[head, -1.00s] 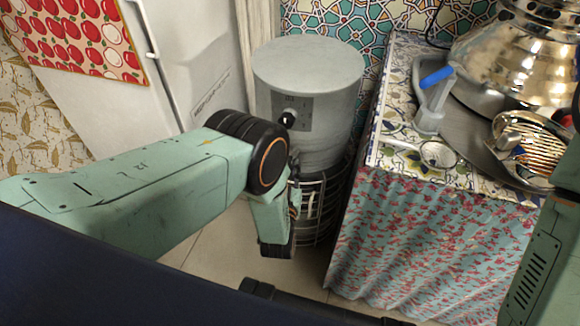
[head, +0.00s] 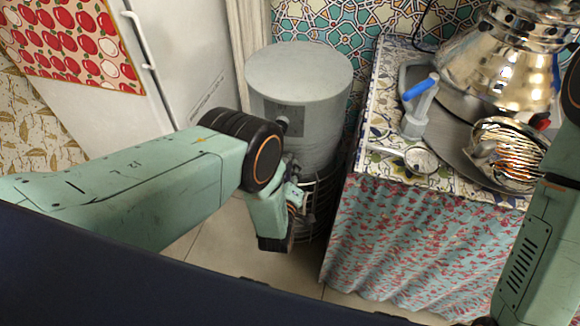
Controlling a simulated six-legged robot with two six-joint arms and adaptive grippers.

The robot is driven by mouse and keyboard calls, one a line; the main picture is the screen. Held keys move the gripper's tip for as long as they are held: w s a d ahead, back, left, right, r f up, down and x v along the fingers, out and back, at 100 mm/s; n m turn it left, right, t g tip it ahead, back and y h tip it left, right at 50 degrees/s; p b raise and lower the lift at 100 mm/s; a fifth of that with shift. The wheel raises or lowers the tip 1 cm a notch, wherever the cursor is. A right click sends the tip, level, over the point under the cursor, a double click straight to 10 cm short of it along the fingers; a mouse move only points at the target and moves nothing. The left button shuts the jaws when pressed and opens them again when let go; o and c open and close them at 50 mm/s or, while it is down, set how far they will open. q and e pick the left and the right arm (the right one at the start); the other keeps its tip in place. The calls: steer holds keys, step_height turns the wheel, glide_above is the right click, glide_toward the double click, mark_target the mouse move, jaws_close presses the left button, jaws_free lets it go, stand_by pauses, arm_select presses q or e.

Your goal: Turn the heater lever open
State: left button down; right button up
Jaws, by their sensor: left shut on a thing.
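The heater is a grey cylinder (head: 300,75) with a flat round top, standing between the white cabinet and the counter. A dark panel on its front carries a black knob (head: 283,124). My left gripper (head: 298,198) is low in front of the heater, beside its lower wire cage (head: 318,205). My left wrist and forearm cover most of the gripper. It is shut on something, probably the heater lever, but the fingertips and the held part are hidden. My right arm shows at the right edge; its gripper is out of view.
The counter (head: 385,95) with a floral curtain (head: 400,240) stands close on the right. On it are a grey tap-like piece with a blue handle (head: 420,87), a tray, a shiny samovar (head: 500,65) and a metal teapot (head: 505,155). A white fridge-like cabinet (head: 175,55) is at the left.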

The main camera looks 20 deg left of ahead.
arm_select(q)
steer(key=n, duration=0.1)
steer(key=n+p, duration=0.1)
steer(key=r+n, duration=0.1)
steer(key=shift+d+h+p, duration=0.25)
steer(key=shift+h+p, duration=0.05)
steer(key=shift+h, duration=0.1)
steer(key=shift+s+d+r+n+g+h+p, duration=0.1)
steer(key=shift+r+n+g+h+p, duration=0.2)
steer(key=shift+n, duration=0.45)
steer(key=shift+r+n+h+p, duration=0.1)
steer(key=shift+n+h+p, duration=0.25)
steer(key=shift+n, duration=0.4)
steer(key=c, duration=1.4)
jaws_free()
steer(key=shift+o, duration=0.2)
steer(key=v, duration=1.1)
steer(key=shift+s, duration=0.4)
